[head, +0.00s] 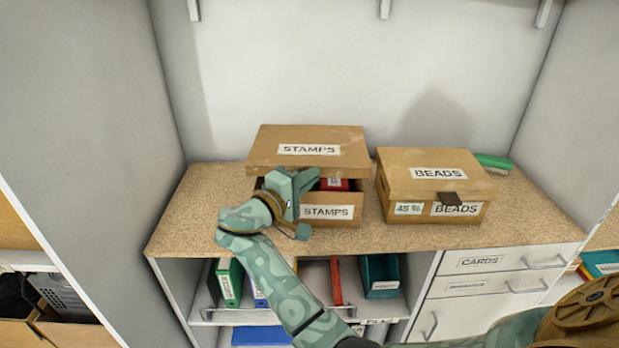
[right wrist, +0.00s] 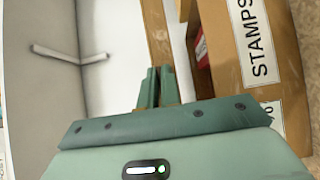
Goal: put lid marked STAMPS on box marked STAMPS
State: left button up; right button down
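The brown cardboard lid marked STAMPS (head: 275,160) is over the box marked STAMPS (head: 345,222), with a gap at the front where something red shows inside. My right gripper (head: 305,181) is at the lid's front left edge and appears shut on it. In the right wrist view, its fingers (right wrist: 157,87) are close together at the lid's edge (right wrist: 159,35). The box (right wrist: 285,70) is to the right there, its label turned sideways. Whether the lid's back touches the box is hidden. My left gripper is not in view.
A closed-looking box marked BEADS (head: 480,212) with its lid (head: 400,160) stands close on the right, and a green item (head: 493,162) is behind it. The cork-coloured counter (head: 195,215) is clear at left. Binders and bins are on the shelf below.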

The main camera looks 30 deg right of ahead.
aim_at(323, 194)
jog(key=shift+f+b, duration=2.4)
jog(key=shift+f, duration=1.15)
jog(key=c, duration=1.5)
grip_release()
jog(key=shift+c, duration=0.2)
